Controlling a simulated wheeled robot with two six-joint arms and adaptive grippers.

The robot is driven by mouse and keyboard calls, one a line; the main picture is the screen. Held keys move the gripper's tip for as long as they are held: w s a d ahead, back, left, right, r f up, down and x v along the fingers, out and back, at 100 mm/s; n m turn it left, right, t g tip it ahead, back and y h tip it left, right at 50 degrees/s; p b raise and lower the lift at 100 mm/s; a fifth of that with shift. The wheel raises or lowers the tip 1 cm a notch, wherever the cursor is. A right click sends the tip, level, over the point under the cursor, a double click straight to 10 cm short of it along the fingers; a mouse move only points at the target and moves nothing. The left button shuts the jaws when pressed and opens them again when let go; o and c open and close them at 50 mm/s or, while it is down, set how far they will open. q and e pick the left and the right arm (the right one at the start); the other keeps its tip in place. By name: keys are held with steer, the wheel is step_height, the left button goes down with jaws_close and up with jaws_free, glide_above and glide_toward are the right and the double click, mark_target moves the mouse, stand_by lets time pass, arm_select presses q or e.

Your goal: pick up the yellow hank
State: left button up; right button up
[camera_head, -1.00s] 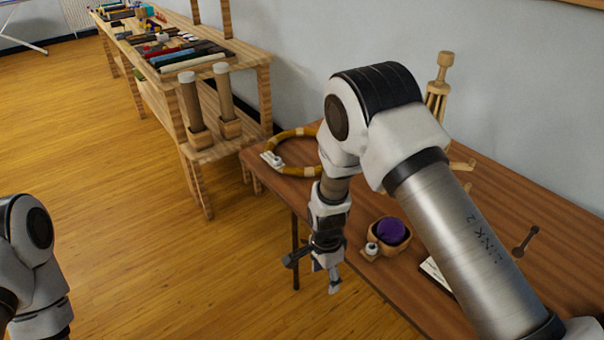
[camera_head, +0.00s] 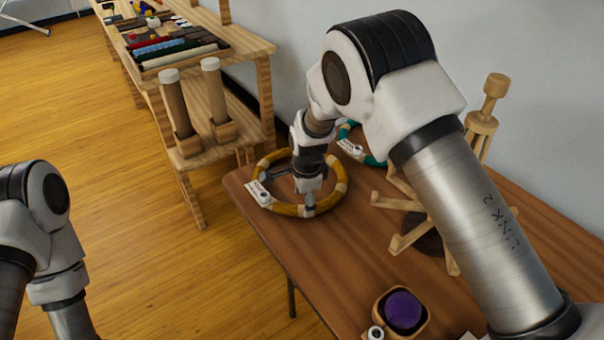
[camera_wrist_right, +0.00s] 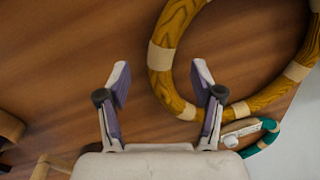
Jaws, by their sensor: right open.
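The yellow hank (camera_head: 288,209) is a ring with tan ties and a white tag, lying on the brown table near its far left corner. My right gripper (camera_head: 292,190) is over it, pointing down, with one finger in front of the ring's near side. In the right wrist view the fingers of this gripper (camera_wrist_right: 160,82) are spread with nothing gripped. I cannot tell the height gap. My left gripper is out of view; only my left arm shows.
A teal hank (camera_head: 374,161) lies just behind, partly hidden by my right arm. A wooden stand with arms (camera_head: 410,240) is to the right on the table (camera_head: 330,270). A wooden bowl (camera_head: 421,326) with a purple ball is at the front. A shelf unit (camera_head: 264,92) stands behind left.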

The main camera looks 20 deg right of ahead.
mark_target(303, 207)
steer(key=f, duration=0.4)
steer(key=shift+w+a, duration=0.35)
steer(key=shift+w, duration=0.05)
steer(key=shift+w+f, duration=0.2)
steer(key=shift+f, duration=0.1)
steer(key=shift+s+d+r, duration=0.15)
steer(key=shift+s+r, duration=0.05)
steer(key=shift+s, duration=0.1)
steer(key=c, duration=0.5)
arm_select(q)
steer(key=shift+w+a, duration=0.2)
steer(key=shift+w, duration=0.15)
arm_select(e)
steer(key=c, duration=0.7)
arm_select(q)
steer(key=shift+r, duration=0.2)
arm_select(e)
steer(key=shift+r, duration=0.1)
